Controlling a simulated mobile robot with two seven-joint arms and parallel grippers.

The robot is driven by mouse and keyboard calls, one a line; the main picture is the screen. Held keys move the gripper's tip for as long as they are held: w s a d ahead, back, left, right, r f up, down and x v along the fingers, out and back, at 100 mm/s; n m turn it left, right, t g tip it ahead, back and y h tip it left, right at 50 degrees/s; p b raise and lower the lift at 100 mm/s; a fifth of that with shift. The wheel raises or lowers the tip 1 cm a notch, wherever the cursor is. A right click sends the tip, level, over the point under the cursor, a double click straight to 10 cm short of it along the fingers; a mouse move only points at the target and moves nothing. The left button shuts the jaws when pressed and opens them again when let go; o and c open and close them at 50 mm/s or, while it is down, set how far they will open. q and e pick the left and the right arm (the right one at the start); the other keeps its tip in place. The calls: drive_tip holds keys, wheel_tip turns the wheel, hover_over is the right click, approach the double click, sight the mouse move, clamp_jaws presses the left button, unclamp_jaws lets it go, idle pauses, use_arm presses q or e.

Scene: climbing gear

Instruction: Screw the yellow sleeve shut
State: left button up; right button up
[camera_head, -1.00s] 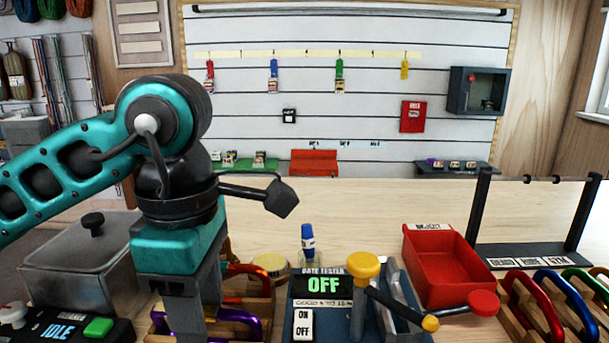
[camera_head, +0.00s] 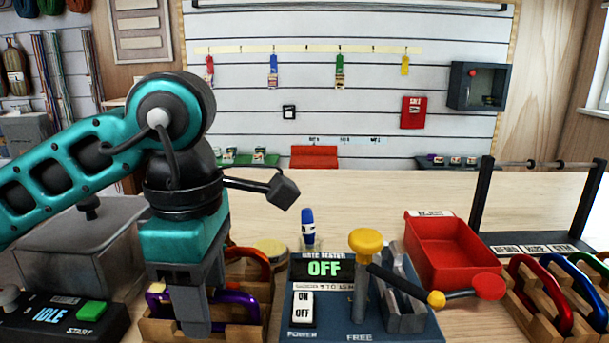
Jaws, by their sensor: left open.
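My left gripper (camera_head: 192,325) points down over the left wooden rack (camera_head: 245,330), with its fingers in front of a purple carabiner (camera_head: 235,298). Its jaws are open, though the fingers overlap in this view. A small yellow patch (camera_head: 156,287) shows at the purple carabiner's left end; I cannot tell whether it is the yellow sleeve or how far it is screwed. The fingers hide the carabiner's middle. An orange-red carabiner (camera_head: 257,260) stands behind it in the same rack. My right gripper is not in view.
The gate tester (camera_head: 335,325), reading OFF, stands right of the rack with a yellow-knobbed post (camera_head: 367,243) and lever. A lidded grey box (camera_head: 75,250) and an IDLE panel (camera_head: 60,325) are left. A red bin (camera_head: 450,255) and another carabiner rack (camera_head: 545,310) are right.

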use_arm(q)
drive_tip(key=shift+s+f, duration=0.15)
drive_tip(key=shift+s, duration=0.5)
idle(0.4)
drive_tip(key=shift+r+p, duration=0.9)
drive_tip(key=shift+r, duration=0.55)
drive_tip(key=shift+w, duration=0.7)
drive_tip(key=shift+f+b, duration=1.4)
drive_tip(key=shift+f, duration=0.15)
